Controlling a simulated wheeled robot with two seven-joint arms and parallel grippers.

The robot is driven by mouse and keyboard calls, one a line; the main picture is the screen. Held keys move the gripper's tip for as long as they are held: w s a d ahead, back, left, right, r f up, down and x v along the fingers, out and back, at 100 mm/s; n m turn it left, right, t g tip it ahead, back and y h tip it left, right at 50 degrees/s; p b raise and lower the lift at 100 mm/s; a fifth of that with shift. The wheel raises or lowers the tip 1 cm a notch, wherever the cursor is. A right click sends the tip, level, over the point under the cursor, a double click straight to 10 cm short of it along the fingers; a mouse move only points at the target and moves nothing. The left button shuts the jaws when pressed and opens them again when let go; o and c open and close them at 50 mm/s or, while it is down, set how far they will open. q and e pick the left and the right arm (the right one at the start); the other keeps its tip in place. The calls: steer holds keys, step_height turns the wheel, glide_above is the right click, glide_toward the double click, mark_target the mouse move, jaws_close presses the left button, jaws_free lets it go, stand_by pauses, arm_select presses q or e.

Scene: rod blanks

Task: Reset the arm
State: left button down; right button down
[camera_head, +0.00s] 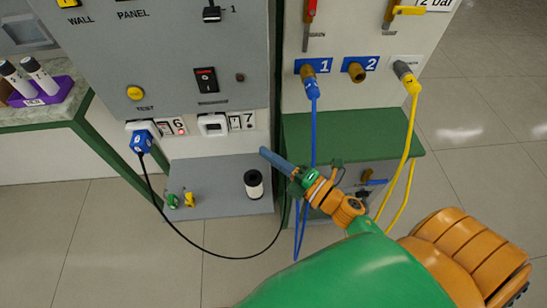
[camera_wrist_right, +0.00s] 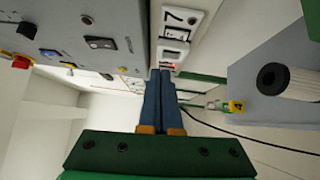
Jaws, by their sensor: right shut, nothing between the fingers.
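My right arm (camera_head: 345,270) reaches up from the bottom of the head view, with a green and orange body. Its gripper (camera_head: 267,154) has blue fingers pressed together with nothing between them. The fingertips are in front of the wall panel, above the grey shelf and below socket 7. In the right wrist view the same gripper (camera_wrist_right: 160,74) shows as two blue fingers side by side, pointing towards the socket labels. My left gripper is not in view.
A black-and-white cylinder (camera_head: 254,185) stands on the grey shelf (camera_head: 220,178). A blue plug (camera_head: 142,141) with a black cable sits at socket 6. A blue hose (camera_head: 313,130) and a yellow hose (camera_head: 410,125) hang near my arm. Open floor (camera_head: 110,230) lies left.

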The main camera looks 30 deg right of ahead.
steer(key=shift+s+d+r, duration=0.15)
steer(key=shift+s+d, duration=0.05)
steer(key=shift+s, duration=0.4)
steer(key=s+d+f+m+g+h, duration=0.2)
steer(key=f+m, duration=0.2)
steer(key=f, duration=0.4)
steer(key=s+d+f+m+g+h, duration=0.1)
steer(key=s+f+m+g+h, duration=0.1)
steer(key=f+m, duration=0.45)
steer(key=s+d+f+m+g+h, duration=0.2)
steer(key=f+m+h, duration=0.1)
steer(key=f, duration=0.6)
steer(key=s+a+f+m+g, duration=0.1)
steer(key=s+f+m+g, duration=0.3)
steer(key=s+f, duration=0.3)
steer(key=s+a+f+m+g, duration=0.1)
steer(key=s+f+m+g, duration=0.2)
steer(key=s, duration=1.3)
step_height(320, 180, down, 4)
steer(key=g, duration=0.2)
steer(key=shift+s+m+g+h, duration=0.15)
steer(key=shift+m+g+h, duration=0.2)
steer(key=shift+g+h, duration=0.05)
